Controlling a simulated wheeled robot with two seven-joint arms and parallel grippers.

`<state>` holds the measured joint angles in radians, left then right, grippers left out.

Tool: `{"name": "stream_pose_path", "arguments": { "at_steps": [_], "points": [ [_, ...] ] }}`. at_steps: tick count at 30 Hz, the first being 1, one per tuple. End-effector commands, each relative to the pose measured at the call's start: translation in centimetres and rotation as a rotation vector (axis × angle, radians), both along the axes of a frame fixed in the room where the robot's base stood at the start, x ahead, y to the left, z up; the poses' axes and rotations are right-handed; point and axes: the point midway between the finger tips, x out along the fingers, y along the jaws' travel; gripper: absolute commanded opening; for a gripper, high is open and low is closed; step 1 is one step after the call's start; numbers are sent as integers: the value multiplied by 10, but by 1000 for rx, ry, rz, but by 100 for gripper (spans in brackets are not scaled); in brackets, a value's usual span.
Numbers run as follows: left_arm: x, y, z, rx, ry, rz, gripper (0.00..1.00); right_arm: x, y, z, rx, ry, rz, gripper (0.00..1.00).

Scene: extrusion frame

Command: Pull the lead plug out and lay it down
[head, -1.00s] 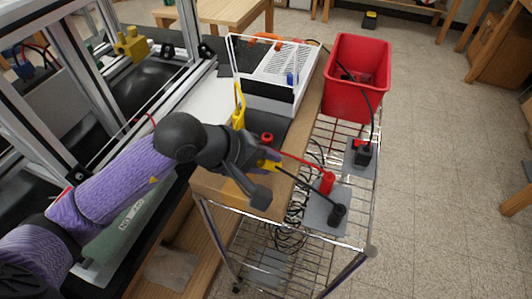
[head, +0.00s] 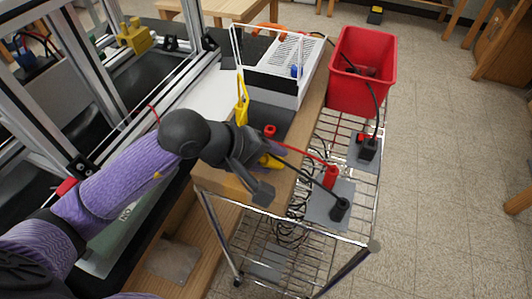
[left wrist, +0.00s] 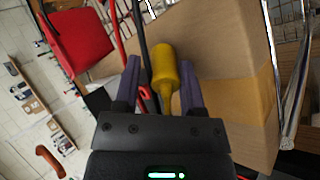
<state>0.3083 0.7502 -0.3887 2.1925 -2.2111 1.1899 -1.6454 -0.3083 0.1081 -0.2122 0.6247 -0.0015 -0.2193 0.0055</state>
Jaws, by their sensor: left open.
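My left gripper (head: 268,166) is open at the front corner of the wooden bench. A yellow grip-shaped piece (head: 272,161) lies between its fingers; in the left wrist view this yellow piece (left wrist: 164,66) shows between the purple fingers, with room at its sides. A red plug (head: 331,177) and a black plug (head: 340,208) stand upright on a grey plate (head: 317,206) beside the bench. A red lead and a black lead run from them toward the gripper, where their ends are hidden. I cannot tell which plug is the lead plug. My right gripper is out of view.
A red bin (head: 357,85) and another black plug (head: 368,149) on a small plate are at the right. A white perforated instrument (head: 296,62) sits on the bench (head: 307,110). The wire cart (head: 290,222) is below. An aluminium frame (head: 205,65) stands at the left.

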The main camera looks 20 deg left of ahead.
Motion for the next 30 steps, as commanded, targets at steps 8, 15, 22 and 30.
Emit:
{"name": "stream_pose_path", "arguments": {
  "at_steps": [8,15,22,30],
  "points": [
    [-24,26,32,10,5,1,76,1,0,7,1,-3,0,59],
    [-45,48,64,5,2,1,76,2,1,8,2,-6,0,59],
    [-48,50,70,0,-1,-2,76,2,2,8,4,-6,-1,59],
    [-48,50,70,0,-2,-1,76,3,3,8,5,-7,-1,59]
  ]
}}
